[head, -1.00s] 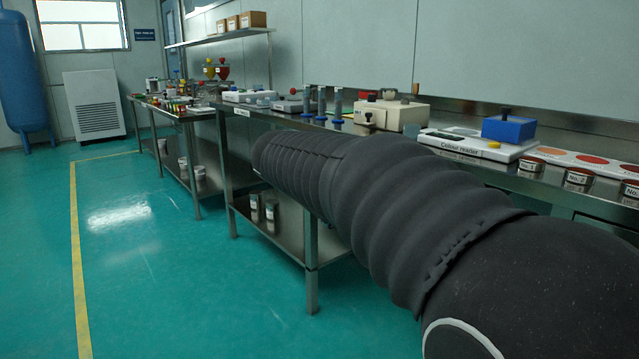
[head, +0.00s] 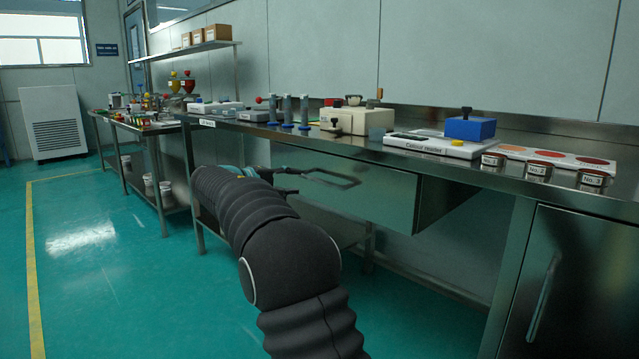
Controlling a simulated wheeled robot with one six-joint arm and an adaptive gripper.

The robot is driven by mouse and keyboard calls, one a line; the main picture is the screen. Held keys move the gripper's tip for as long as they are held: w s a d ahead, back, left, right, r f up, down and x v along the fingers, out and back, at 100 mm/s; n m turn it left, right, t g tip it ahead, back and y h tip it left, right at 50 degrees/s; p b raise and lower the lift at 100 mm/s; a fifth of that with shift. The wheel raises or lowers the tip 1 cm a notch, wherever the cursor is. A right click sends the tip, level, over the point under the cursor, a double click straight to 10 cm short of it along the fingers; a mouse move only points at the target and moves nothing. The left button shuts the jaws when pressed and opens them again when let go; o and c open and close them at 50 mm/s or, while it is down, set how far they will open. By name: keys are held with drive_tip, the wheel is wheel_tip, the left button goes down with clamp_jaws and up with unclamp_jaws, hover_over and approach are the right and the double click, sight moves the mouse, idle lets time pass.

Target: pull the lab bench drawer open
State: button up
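The lab bench drawer (head: 385,195) is a grey metal box under the bench top, in the middle of the head view. Its front looks about flush with the bench edge, and I see no open gap above it. A bar handle (head: 345,184) stands out from its front. My gripper (head: 292,181) is at the left end of the handle, in front of the drawer. Its two dark fingers look spread apart, one above the other. Whether they touch the handle is not clear. My arm hides the gripper's near side.
The bench top (head: 400,160) carries a colour reader (head: 440,146), a blue box (head: 470,128), labelled jars (head: 538,170) and a beige device (head: 350,121). A cupboard door (head: 570,290) with an upright handle is at the right. The green floor at the left is clear.

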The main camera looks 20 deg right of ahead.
sight(318, 181)
drive_tip(key=x, duration=1)
drive_tip(key=shift+w+d, duration=0.1)
drive_tip(key=shift+d, duration=0.2)
clamp_jaws()
